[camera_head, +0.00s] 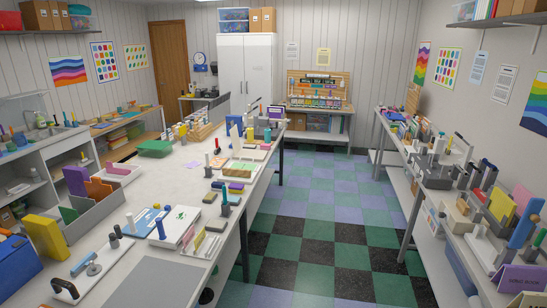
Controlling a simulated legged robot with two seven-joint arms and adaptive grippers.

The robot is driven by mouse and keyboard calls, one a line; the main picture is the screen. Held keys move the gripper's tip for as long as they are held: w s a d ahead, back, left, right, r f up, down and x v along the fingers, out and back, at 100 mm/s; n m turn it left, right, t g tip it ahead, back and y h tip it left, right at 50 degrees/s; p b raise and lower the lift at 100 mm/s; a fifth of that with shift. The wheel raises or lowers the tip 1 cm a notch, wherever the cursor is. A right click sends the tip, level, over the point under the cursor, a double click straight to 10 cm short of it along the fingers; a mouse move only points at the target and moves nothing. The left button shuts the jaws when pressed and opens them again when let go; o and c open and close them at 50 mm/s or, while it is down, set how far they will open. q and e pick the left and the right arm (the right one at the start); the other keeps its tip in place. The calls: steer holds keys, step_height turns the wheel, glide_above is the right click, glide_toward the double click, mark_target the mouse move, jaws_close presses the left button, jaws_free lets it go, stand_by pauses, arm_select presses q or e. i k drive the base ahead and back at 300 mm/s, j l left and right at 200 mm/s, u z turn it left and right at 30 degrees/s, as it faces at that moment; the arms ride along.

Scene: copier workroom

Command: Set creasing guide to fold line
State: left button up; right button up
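Neither of my grippers shows in the head view. A white board with a grey knobbed bar (87,270) lies at the near left of the long white table (170,178). It may be the creasing guide, but I cannot tell for sure. A plain grey sheet or mat (158,284) lies flat to its right at the table's near edge. No fold line can be made out on it. The board and the mat are apart.
A stack of white papers or booklets (175,228) lies behind the mat. A grey divided organiser (100,208) and a yellow block (45,237) stand at left. A crowded side table (408,170) runs along the right wall. The checkered floor (330,215) between tables is clear.

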mark_target(226, 171)
steer(key=i+l+u, duration=0.35)
steer(key=i, duration=0.3)
steer(key=i+l+u, duration=0.4)
steer(key=i+l, duration=0.2)
steer(key=u, duration=0.25)
steer(key=i+l+u, duration=0.6)
steer(key=u, duration=0.2)
steer(key=l, duration=0.1)
